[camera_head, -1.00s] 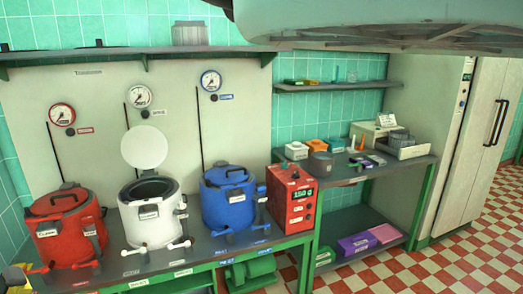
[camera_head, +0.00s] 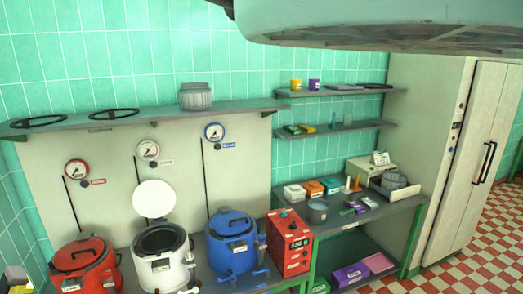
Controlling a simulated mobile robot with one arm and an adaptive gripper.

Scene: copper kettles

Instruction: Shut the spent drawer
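I see no drawer that I can clearly read as marked spent. A cream box (camera_head: 370,168) stands at the back right of the side table, with a small card on top. A pale open tray or drawer (camera_head: 407,190) juts out from its front right, with a grey ribbed object (camera_head: 394,176) in or on it. I cannot tell how far it is pulled out. My gripper is not in view.
The bench holds a red pot (camera_head: 82,268), a white pot (camera_head: 163,246) with its lid up, a blue pot (camera_head: 232,236) and a red box with a display (camera_head: 290,243). Small items crowd the side table (camera_head: 335,220). A tall white cabinet (camera_head: 478,150) stands right; checkered floor (camera_head: 490,225) shows beside it.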

